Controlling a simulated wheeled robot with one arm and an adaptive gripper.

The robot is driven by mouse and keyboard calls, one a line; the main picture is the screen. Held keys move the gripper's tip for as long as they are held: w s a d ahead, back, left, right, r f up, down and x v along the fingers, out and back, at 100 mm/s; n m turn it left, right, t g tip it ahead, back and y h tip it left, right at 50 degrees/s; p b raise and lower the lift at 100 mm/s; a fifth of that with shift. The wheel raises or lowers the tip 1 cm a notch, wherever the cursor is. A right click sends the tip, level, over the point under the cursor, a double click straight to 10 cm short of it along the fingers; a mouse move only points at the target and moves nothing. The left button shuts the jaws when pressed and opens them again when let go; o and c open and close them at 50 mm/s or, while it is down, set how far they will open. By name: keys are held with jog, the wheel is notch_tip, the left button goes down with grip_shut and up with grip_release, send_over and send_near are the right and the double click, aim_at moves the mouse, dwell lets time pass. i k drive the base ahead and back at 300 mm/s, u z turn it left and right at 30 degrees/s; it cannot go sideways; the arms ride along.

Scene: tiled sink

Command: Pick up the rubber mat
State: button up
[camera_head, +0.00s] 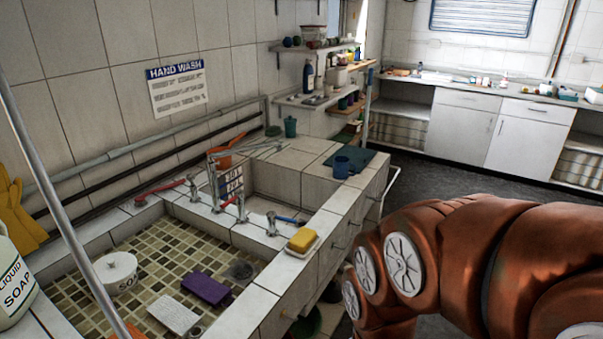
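A flat dark teal mat (364,156), which looks like the rubber mat, lies on the white tiled counter at the far end of the sink block. My copper-coloured arm fills the lower right of the view. My gripper is outside the picture, so its opening and its place relative to the mat do not show.
The tiled basin (150,260) holds a white lidded pot (117,272), a purple block (206,288) and a white brush-like block (173,314). A yellow sponge (302,239) sits on the basin's rim. Taps stand between the basins. Dark floor (430,165) is open beyond the counter.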

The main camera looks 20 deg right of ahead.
aim_at(361, 157)
jog(key=u, duration=0.35)
jog(key=k, duration=0.2)
jog(key=z, duration=1.45)
jog(key=i, duration=0.9)
jog(key=z, duration=0.45)
jog(key=i, duration=1)
jog(key=u, duration=1.15)
jog(key=i, duration=0.65)
jog(key=u, duration=0.8)
